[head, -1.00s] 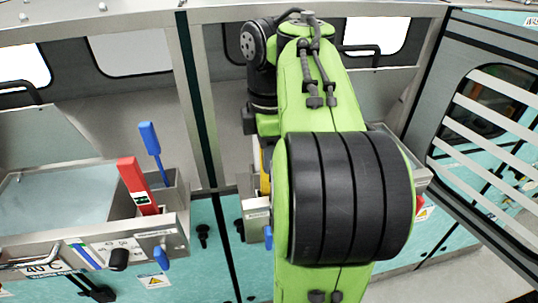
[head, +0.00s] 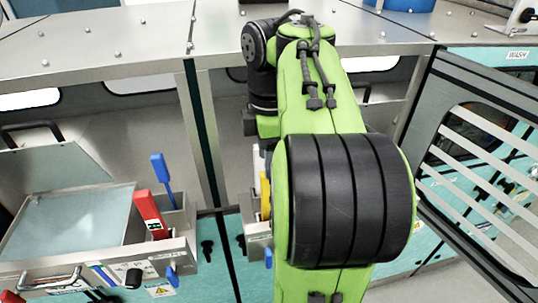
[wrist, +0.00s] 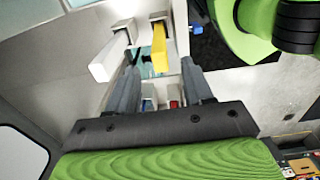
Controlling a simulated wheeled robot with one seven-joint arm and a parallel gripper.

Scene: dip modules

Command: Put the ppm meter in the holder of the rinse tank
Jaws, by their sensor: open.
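My gripper (wrist: 158,62) is open in the wrist view, its two fingers pointing at small compartments at a tank's edge. A yellow stick-shaped device (wrist: 159,48) stands there, between or just beyond the fingertips; contact cannot be told. A white stick-shaped piece (wrist: 112,55) is left of it. The yellow device also shows in the head view as a strip (head: 265,195) beside my arm, which hides most of that tank. A red device with a label (head: 151,214) and a blue-handled piece (head: 162,178) stand in the left tank's holder (head: 183,222). No label identifies the ppm meter or rinse tank.
The left tank (head: 75,228) holds pale liquid, with a raised lid (head: 45,172) behind it. A metal shelf (head: 110,45) runs above the tanks. A slatted door or panel (head: 480,165) stands at the right.

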